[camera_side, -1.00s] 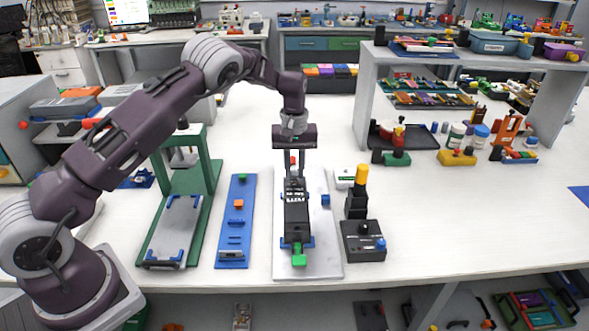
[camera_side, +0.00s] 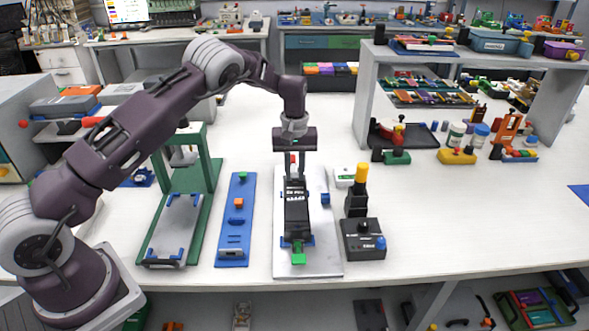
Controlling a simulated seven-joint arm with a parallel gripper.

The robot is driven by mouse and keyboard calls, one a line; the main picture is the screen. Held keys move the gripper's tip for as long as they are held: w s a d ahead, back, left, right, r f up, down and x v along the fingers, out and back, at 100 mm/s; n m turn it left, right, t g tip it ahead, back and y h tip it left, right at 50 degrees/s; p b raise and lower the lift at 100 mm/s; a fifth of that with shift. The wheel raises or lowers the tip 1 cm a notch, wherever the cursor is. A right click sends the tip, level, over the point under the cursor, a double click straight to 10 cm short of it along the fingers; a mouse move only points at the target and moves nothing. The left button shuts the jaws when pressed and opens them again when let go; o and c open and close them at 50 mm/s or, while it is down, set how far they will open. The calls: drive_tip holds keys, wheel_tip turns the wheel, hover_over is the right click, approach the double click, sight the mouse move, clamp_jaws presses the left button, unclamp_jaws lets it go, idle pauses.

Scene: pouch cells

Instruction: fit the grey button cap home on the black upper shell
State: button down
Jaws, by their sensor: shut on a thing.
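The black upper shell (camera_side: 297,218) lies lengthwise on a pale plate (camera_side: 322,262), between blue holders. My gripper (camera_side: 294,176) points straight down over the far end of the shell, its fingers close to the shell's top. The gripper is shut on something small.
A green block (camera_side: 299,258) sits at the plate's near end. Left are a blue fixture strip (camera_side: 233,225) and a green press frame (camera_side: 207,175). Right stands a black box (camera_side: 362,242) with a yellow-topped post (camera_side: 361,175).

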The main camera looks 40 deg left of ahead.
sight(295, 175)
drive_tip(key=shift+f, duration=0.2)
drive_tip(key=c, duration=1.2)
unclamp_jaws()
wheel_tip(295, 175, up, 7)
